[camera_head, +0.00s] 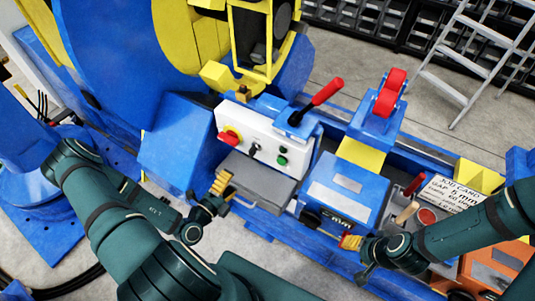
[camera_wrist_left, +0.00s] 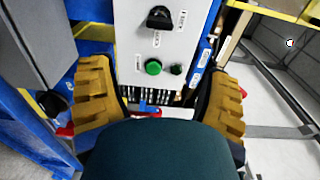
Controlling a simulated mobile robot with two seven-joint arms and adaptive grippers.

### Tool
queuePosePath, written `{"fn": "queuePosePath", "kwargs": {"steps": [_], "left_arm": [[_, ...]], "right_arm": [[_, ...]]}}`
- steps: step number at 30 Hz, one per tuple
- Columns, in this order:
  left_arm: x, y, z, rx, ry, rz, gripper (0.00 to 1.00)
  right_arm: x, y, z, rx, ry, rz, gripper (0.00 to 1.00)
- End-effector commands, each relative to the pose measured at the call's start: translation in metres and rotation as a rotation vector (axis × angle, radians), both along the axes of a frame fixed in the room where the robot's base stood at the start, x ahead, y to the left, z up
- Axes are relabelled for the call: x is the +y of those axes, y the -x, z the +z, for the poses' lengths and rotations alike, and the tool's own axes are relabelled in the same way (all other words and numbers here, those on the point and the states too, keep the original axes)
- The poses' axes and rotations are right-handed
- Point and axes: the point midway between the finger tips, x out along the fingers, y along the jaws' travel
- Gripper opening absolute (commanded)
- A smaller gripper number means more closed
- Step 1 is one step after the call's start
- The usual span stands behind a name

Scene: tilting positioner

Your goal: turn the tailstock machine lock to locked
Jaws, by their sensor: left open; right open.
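A white control panel (camera_head: 262,142) on the blue machine carries a red and yellow rotary switch (camera_head: 229,136), a black selector knob (camera_head: 254,148) and green buttons (camera_head: 282,160). No readable label shows which control is the tailstock machine lock. In the left wrist view, the black selector knob (camera_wrist_left: 159,18) is above a green button (camera_wrist_left: 153,67). My left gripper (camera_head: 222,184) is open and empty, below and apart from the panel; its yellow fingers (camera_wrist_left: 158,100) show either side of the wrist view. My right gripper (camera_head: 349,241) is open beside the front of a blue box (camera_head: 345,187).
A red-handled lever (camera_head: 322,95) rises behind the panel. A grey block (camera_head: 258,179) lies in front of it. A red roller (camera_head: 390,92) stands on a blue bracket to the right. A job card (camera_head: 452,193) and small tools are near my right arm.

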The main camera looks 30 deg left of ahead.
Motion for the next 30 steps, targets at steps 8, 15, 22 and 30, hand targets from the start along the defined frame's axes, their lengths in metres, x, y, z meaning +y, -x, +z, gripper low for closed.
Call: {"fn": "queuePosePath", "kwargs": {"steps": [8,15,22,30], "left_arm": [[0.005,-0.024,-0.001,-0.001,0.013,0.034,0.78],[0.001,-0.071,-0.001,-0.002,0.012,0.032,0.78],[-0.002,-0.111,-0.001,-0.001,0.011,0.032,0.78],[-0.004,-0.134,-0.001,0.001,0.011,0.033,0.78]], "right_arm": [[0.000,0.000,-0.001,0.000,-0.001,0.001,0.47],[0.000,0.002,-0.005,0.003,-0.001,0.003,0.47],[0.001,0.003,-0.008,0.005,-0.001,0.005,0.47],[0.001,0.003,-0.011,0.007,-0.002,0.006,0.47]]}}
